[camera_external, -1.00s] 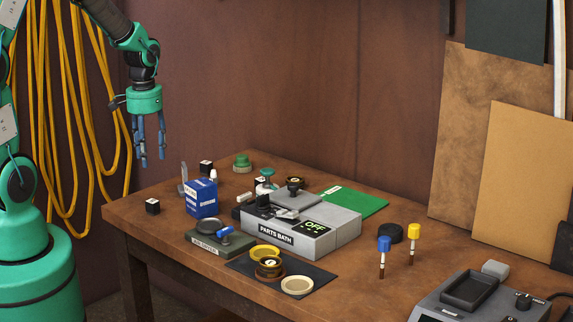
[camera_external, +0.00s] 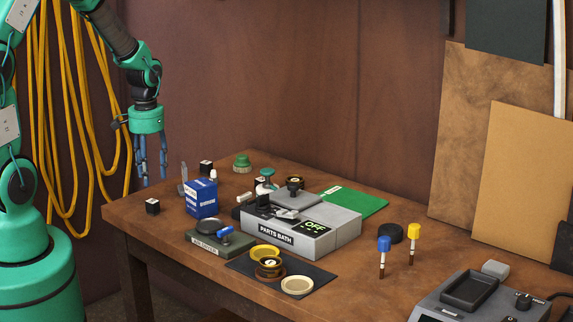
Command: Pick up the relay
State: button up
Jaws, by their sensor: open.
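Small black cubes with pale markings on top look like relays, but I cannot read their labels. One black cube (camera_external: 153,207) sits alone near the table's left end. A second black cube (camera_external: 206,168) sits farther back, behind the blue box. A third dark cube (camera_external: 260,183) is partly hidden among items behind the parts bath. My gripper (camera_external: 153,181) points straight down with its blue fingers apart and nothing between them. In the picture it is just above the lone cube; the true gap between them is hard to judge.
A blue box (camera_external: 201,199) and a thin grey upright piece (camera_external: 184,177) stand right of my gripper. The parts bath (camera_external: 275,237) is mid-table, with a green jar-opener base (camera_external: 205,245) in front. The wooden table (camera_external: 140,225) is bare around the lone cube.

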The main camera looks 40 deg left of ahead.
send_over(152, 201)
jog(key=shift+f+b, duration=0.3)
jog(key=shift+f, duration=1.8)
jog(key=shift+f+b, duration=0.75)
jog(key=shift+f, duration=1.85)
jog(key=shift+c, duration=0.2)
jog(key=c, duration=1.1)
